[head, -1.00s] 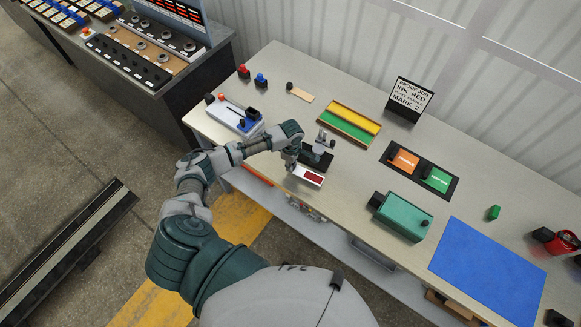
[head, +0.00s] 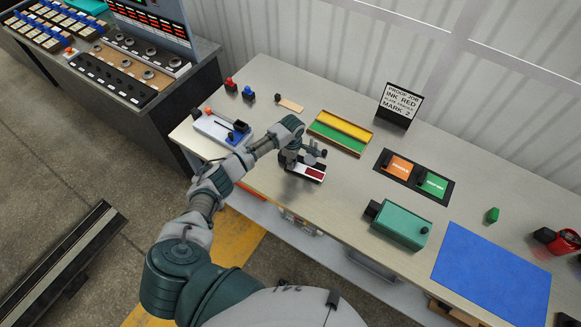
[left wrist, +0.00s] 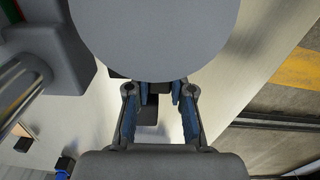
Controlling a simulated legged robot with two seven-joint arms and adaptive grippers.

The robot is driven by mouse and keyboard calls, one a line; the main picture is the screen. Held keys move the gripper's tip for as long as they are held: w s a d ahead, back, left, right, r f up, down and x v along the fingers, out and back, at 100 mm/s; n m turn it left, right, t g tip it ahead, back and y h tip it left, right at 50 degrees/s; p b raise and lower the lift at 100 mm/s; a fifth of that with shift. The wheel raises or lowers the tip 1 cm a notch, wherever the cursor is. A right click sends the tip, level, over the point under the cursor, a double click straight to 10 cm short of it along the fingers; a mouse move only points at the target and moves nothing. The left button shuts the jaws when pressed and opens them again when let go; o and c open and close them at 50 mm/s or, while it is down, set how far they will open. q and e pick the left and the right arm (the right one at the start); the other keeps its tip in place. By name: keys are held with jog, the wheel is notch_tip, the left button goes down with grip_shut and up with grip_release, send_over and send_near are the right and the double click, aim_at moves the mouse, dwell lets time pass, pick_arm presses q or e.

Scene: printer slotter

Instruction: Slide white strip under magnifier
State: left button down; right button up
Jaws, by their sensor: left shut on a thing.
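The white strip (head: 322,180) with a red patch lies near the front edge of the bench in the head view. My left gripper (head: 290,163) is at the strip's left end, shut on it; the fingers partly hide that end. The magnifier (head: 313,151), a dark base with a grey upright, stands right behind the strip, partly covered by my gripper. I cannot tell how far the strip is under it. In the left wrist view my left gripper's fingers (left wrist: 160,110) show, with a large grey round shape covering the top. My right gripper is not in view.
A green and yellow tray (head: 341,132) stands behind. Orange and green pads (head: 416,177) are to the right, with a green box (head: 403,223) in front. A blue-white device (head: 222,129) is at the left. A blue mat (head: 490,267) lies at the right.

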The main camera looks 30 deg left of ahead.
pick_arm(q)
jog(key=shift+w+a, duration=0.1)
jog(key=shift+w, duration=0.15)
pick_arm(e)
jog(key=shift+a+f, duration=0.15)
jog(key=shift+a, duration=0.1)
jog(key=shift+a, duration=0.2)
pick_arm(q)
jog(key=shift+d, duration=0.2)
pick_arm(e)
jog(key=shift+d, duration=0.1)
pick_arm(q)
jog(key=c, duration=0.9)
grip_release()
jog(key=shift+a+f, duration=0.1)
jog(key=shift+c, duration=0.2)
notch_tip(320, 180, up, 12)
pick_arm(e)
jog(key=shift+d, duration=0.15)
pick_arm(q)
jog(key=shift+f, duration=0.15)
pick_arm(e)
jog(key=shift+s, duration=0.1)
